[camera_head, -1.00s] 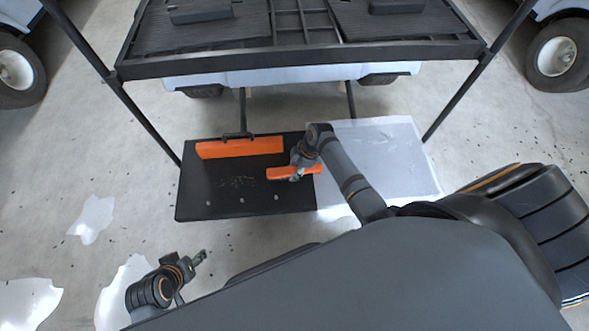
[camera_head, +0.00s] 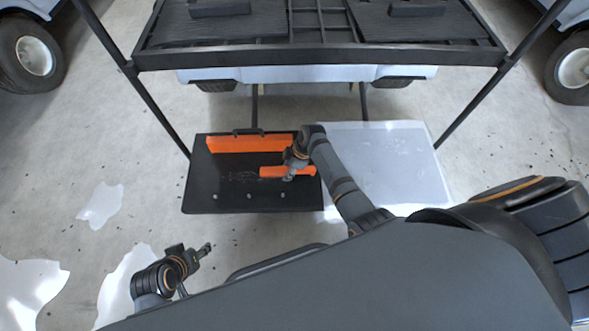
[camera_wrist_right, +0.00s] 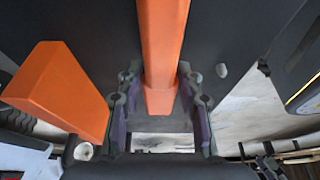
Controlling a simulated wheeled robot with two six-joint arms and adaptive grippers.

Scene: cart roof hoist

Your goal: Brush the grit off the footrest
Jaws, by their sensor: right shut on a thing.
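The footrest (camera_head: 225,200) is a flat black plate behind the cart. A faint patch of grit (camera_head: 243,177) lies near its middle. My right gripper (camera_head: 290,173) is over the footrest's right part, shut on a long orange bar-shaped handle (camera_head: 270,172), probably the brush. In the right wrist view this orange handle (camera_wrist_right: 163,40) runs between both fingers (camera_wrist_right: 160,105); any bristles are hidden. My left gripper (camera_head: 206,249) is away from the footrest, low at the left over the floor, seemingly empty; its finger gap is too small to judge.
A second, wider orange piece (camera_head: 235,144) lies along the footrest's back edge; it also shows in the right wrist view (camera_wrist_right: 60,88). A pale grey sheet (camera_head: 390,165) lies right of the footrest. The cart's dark roof frame (camera_head: 320,57) and slanted posts stand beyond. Floor at left is open.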

